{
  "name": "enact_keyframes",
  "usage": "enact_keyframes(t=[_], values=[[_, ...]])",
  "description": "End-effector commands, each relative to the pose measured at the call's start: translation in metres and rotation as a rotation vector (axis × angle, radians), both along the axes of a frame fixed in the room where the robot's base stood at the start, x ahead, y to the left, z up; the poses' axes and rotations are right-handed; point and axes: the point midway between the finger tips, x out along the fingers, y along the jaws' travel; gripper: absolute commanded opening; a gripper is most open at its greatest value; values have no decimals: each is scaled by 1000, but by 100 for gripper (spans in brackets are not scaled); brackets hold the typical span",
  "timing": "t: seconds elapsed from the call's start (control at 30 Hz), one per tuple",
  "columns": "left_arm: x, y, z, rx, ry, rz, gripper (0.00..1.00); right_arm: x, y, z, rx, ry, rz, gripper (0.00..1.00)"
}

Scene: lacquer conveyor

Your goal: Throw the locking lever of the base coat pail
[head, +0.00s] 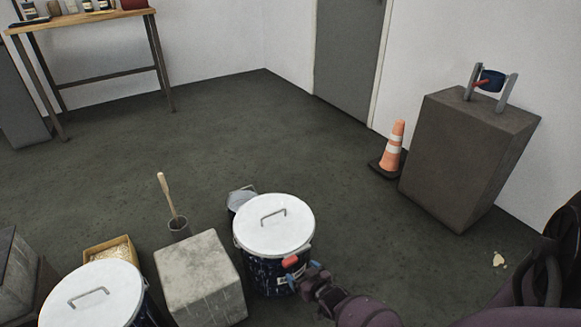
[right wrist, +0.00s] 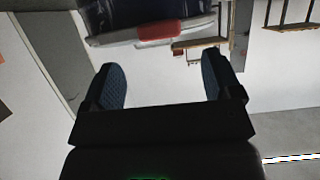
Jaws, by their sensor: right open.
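A dark blue pail with a white lid (head: 274,225) and a wire handle on top stands on the floor at the lower middle. Its red lever grip (head: 290,261) shows at the lid's front right edge. My right gripper (head: 304,277) is beside that edge, close to the lever. In the right wrist view, the red grip (right wrist: 160,31) lies ahead of the fingers, across a metal band, with nothing between the open fingers (right wrist: 163,78). A second white-lidded pail (head: 92,296) stands at the lower left. No label is readable. My left gripper is not seen.
A traffic cone (head: 393,148) and a dark pedestal (head: 462,150) stand at right. The middle floor is clear.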

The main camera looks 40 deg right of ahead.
Motion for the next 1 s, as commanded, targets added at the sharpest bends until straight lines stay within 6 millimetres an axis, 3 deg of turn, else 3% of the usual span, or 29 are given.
enact_keyframes(t=[0.13,0.5,0.87,1.0], values=[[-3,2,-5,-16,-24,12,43,17,-5,-16,-1,9,0,84],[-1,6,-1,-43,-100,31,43,52,-13,-26,0,5,-1,84],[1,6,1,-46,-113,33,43,57,-14,-25,0,1,-1,84],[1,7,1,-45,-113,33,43,57,-14,-25,0,1,-1,67]])
